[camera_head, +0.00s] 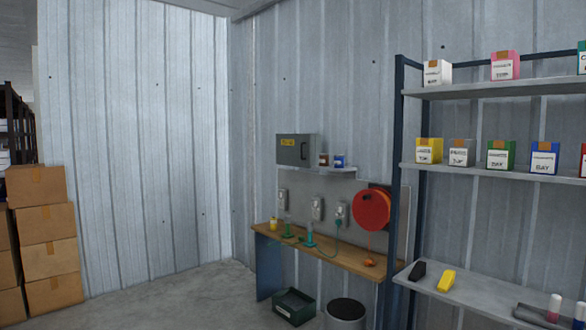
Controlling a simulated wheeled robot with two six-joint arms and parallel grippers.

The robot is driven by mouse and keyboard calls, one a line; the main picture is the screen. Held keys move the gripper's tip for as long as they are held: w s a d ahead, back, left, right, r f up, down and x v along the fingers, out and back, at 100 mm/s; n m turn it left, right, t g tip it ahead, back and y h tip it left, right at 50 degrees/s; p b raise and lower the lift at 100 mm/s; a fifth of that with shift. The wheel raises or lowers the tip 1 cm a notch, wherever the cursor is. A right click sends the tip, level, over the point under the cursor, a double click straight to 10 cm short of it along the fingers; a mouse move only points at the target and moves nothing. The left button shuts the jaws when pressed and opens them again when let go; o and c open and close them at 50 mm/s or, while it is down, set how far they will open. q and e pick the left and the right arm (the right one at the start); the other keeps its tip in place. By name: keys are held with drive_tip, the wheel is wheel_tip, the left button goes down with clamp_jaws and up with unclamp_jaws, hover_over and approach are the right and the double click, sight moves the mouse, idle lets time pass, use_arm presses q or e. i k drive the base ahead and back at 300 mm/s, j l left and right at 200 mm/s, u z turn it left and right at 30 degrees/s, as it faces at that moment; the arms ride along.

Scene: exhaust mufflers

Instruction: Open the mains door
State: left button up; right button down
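A grey metal wall box (291,149) hangs on the corrugated wall above the workbench. Its front door looks shut, with a yellow label at the upper left and a dark handle (303,151) towards the right. No lettering on the label can be read from here, so I cannot tell for certain that this is the mains door. Neither of my grippers is in view.
A wooden workbench (333,252) stands below the box, with a red reel (371,210) and sockets above it. A small shelf (330,170) adjoins the box. Metal shelving (494,174) stands right, stacked cartons (48,237) left.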

sight(298, 150)
drive_tip(key=i+u, duration=0.1)
drive_tip(key=i, duration=1.45)
